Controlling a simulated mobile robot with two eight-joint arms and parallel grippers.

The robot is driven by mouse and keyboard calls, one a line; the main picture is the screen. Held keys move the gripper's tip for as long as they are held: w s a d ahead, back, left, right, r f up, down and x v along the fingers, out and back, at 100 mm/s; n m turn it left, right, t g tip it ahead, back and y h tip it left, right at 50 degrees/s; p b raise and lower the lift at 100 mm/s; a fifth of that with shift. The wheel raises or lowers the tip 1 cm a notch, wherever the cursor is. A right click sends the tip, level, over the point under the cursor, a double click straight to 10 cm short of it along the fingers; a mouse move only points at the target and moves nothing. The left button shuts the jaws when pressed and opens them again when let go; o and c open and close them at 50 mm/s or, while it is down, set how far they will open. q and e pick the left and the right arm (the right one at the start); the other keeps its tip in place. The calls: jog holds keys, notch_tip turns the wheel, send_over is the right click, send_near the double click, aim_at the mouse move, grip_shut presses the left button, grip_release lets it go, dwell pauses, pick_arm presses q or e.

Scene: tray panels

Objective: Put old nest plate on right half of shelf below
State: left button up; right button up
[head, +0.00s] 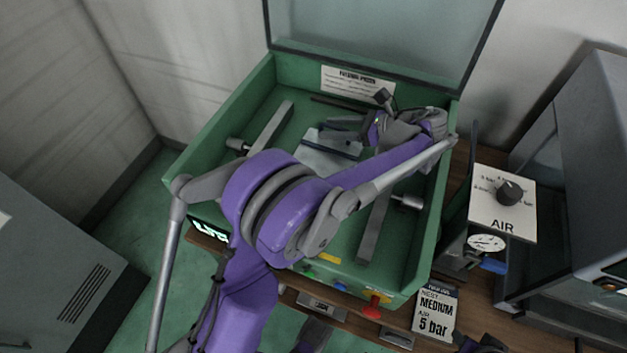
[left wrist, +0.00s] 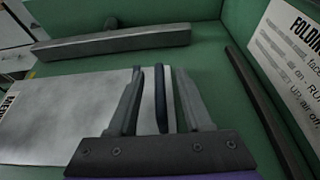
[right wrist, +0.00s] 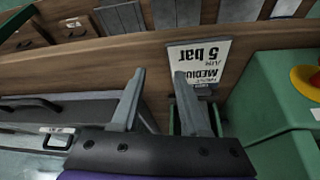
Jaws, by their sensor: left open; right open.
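The nest plate (head: 330,145) is a flat silver plate inside the green press box. In the left wrist view the plate (left wrist: 60,110) lies flat, with dark lettering at its left end. A thin dark upright piece (left wrist: 160,100), likely its grip, stands between the open fingers of my left gripper (left wrist: 160,72), with a gap at each side. My left forearm covers part of the box in the head view. My right gripper (right wrist: 158,76) is open and empty, near the wooden front board and the setting card (right wrist: 200,65). The shelf below is mostly hidden in the head view.
Grey clamp bars (head: 270,127) lie either side of the plate. The raised clear lid (head: 380,35) stands behind. A red knob (head: 372,306) sits on the box front. An AIR dial panel (head: 502,200) and a grey cabinet (head: 585,130) stand right.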

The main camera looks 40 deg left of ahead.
pick_arm(q)
jog(key=x, duration=0.3)
jog(key=shift+d, duration=0.1)
grip_shut()
dwell(1.2)
